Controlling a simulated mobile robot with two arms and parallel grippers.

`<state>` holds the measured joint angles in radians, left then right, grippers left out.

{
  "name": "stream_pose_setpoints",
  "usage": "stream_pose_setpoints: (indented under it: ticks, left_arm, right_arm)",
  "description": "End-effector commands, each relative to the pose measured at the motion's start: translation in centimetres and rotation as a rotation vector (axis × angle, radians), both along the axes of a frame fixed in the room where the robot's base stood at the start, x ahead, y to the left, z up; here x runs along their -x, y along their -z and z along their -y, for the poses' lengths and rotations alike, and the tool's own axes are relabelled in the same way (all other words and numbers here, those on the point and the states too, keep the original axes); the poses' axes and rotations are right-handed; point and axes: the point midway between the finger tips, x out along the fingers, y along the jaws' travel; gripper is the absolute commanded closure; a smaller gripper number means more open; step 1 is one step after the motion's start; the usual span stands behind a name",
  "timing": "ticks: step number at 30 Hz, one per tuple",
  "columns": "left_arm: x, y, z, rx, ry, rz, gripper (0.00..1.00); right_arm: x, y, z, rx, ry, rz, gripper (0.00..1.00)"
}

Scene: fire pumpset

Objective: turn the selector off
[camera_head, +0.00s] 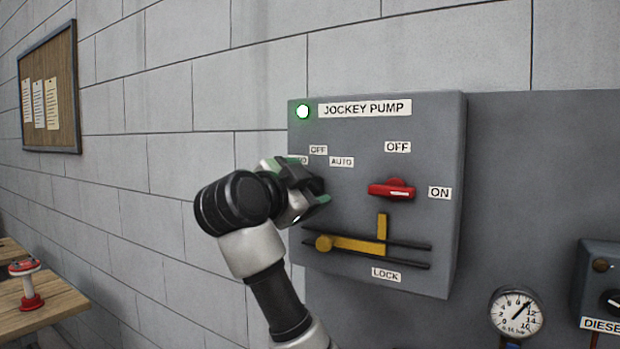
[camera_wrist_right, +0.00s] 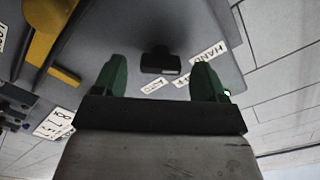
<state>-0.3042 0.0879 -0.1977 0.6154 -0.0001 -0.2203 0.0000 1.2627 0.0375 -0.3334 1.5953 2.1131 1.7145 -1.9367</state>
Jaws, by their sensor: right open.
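The selector is a black knob (camera_wrist_right: 161,62) on the front of the grey JOCKEY PUMP box (camera_head: 345,138). Its labels HAND, OFF and AUTO show in the right wrist view, and its pointing direction is unclear. In the head view my right gripper largely hides it. My right gripper (camera_head: 297,182) is in front of the box's left part. Its green fingers are spread, and in the right wrist view the open gripper (camera_wrist_right: 160,79) has one finger on each side of the knob in the picture. I cannot tell whether they touch it. My left gripper is not in view.
A red handle (camera_head: 391,190) points right to ON. Below it, a yellow sliding latch (camera_head: 357,244) sits in rails above LOCK. A green lamp (camera_head: 303,111) is lit. A gauge (camera_head: 516,312) and a DIESEL box (camera_head: 597,285) are at lower right.

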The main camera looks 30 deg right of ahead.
Motion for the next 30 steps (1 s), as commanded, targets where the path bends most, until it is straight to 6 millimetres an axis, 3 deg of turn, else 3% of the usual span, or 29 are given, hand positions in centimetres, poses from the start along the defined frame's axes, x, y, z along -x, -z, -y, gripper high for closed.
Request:
stream_pose_setpoints:
  ticks: [5,14,24,30]
  left_arm:
    - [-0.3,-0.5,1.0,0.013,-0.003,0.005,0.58]
    - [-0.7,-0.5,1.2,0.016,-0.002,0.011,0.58]
    - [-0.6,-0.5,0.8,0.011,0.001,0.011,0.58]
    - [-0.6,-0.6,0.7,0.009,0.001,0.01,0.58]
  right_arm:
    - [-0.8,0.0,1.4,0.001,0.0,-0.001,0.28]
    - [-1.0,0.1,1.6,-0.001,-0.001,-0.001,0.28]
    - [-0.9,0.1,1.5,-0.001,-0.001,0.0,0.77]
    - [-0.9,0.1,1.5,-0.008,-0.001,0.009,0.77]
